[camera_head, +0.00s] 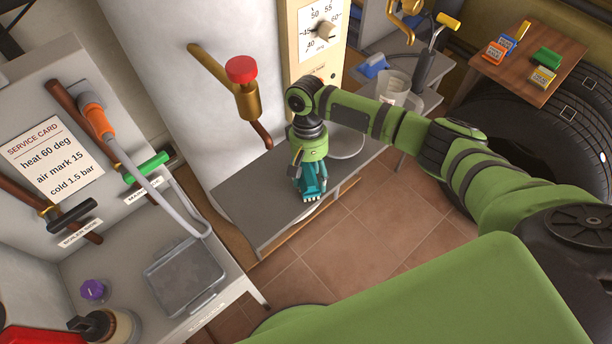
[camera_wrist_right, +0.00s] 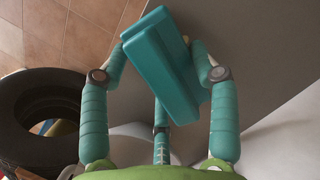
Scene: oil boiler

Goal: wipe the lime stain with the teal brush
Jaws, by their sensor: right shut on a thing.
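My right gripper (camera_head: 308,180) is shut on the teal brush (camera_head: 314,188) above the low grey bench (camera_head: 258,205). The brush points down with its pale bristle end lowest, near the bench top; I cannot tell whether it touches. In the right wrist view the fingers of the gripper (camera_wrist_right: 162,75) close around the teal block of the brush (camera_wrist_right: 160,55). My left gripper is not in view.
A brass valve with a red knob (camera_head: 242,69) juts out above the bench. A pale round dish (camera_head: 346,143) is behind my gripper. Black tyres (camera_head: 510,125) stand right. Tiled floor (camera_head: 375,225) is clear in front.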

